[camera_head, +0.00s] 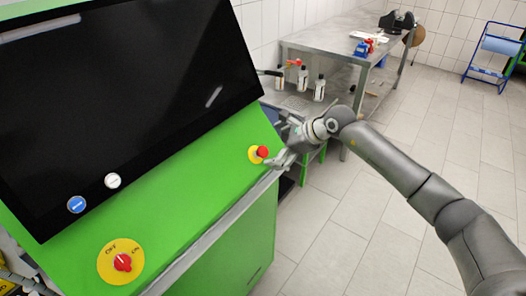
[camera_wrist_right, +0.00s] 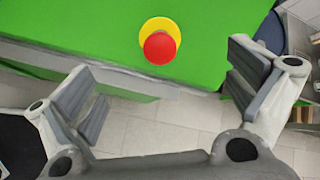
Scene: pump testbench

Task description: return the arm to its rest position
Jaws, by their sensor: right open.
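My right arm (camera_head: 400,170) reaches in from the right in the head view. Its gripper (camera_head: 284,140) is beside the green panel's right edge, close to the red emergency stop button (camera_head: 262,152) on its yellow base. In the right wrist view the right gripper (camera_wrist_right: 165,95) has its fingers spread wide and nothing between them. The red button (camera_wrist_right: 160,48) shows ahead of the fingers, apart from both. My left gripper is in neither view.
The green console (camera_head: 190,205) carries a black screen (camera_head: 120,90), a blue button (camera_head: 77,204), a white button (camera_head: 113,181) and a red rotary switch (camera_head: 123,262). A metal table (camera_head: 330,42) and several bottles stand behind. The tiled floor (camera_head: 340,240) is clear at the right.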

